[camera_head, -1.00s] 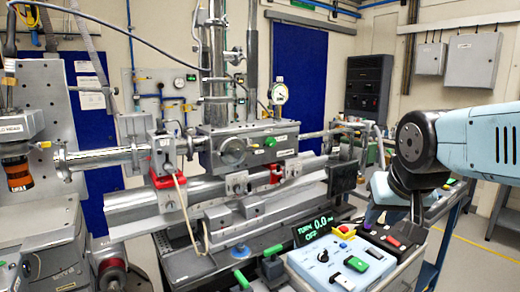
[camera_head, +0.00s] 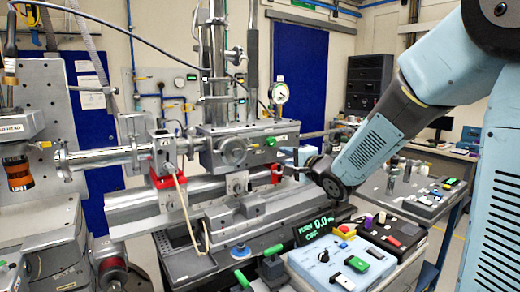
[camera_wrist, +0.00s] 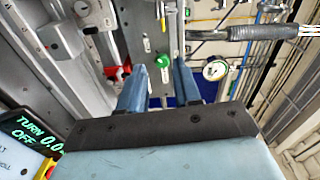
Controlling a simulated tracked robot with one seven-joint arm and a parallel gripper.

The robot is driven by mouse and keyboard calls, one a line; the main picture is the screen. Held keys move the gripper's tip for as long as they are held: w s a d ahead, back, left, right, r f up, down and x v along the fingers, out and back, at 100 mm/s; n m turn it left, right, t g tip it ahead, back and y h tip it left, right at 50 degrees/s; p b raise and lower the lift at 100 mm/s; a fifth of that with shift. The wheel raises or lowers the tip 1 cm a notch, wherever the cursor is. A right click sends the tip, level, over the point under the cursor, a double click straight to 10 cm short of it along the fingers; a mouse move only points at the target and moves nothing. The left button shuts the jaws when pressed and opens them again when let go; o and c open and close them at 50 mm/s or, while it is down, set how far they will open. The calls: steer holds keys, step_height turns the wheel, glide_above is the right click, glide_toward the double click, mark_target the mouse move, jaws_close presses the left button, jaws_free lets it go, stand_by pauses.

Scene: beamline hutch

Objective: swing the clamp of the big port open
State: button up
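A metal tube ends in a round flange with a clamp-like ring (camera_head: 63,160) at the left of the head view. I cannot tell for certain whether this is the big port's clamp. The tube runs right to a grey metal chamber (camera_head: 215,142) with a round flanged port (camera_head: 233,151) on its front. My gripper (camera_head: 296,166) is to the right of the chamber, far from the left flange. In the wrist view its two blue fingers (camera_wrist: 158,86) stand apart with nothing held between them.
A control box (camera_head: 340,262) with a "TURN 0.0 OFF" display (camera_head: 314,229) stands at the front. Green-handled tools (camera_head: 271,262) stand beside it. A red part (camera_wrist: 117,72) lies near the left finger; a dial gauge (camera_wrist: 215,70) is to the right. A side bench (camera_head: 425,190) stands at right.

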steer(key=w+a+y, duration=0.1)
steer(key=w+a, duration=0.7)
steer(key=w, duration=0.3)
steer(key=shift+w+a, duration=0.3)
steer(key=shift+w, duration=0.05)
jaws_close()
steer(key=shift+f, duration=0.15)
stand_by(1.2)
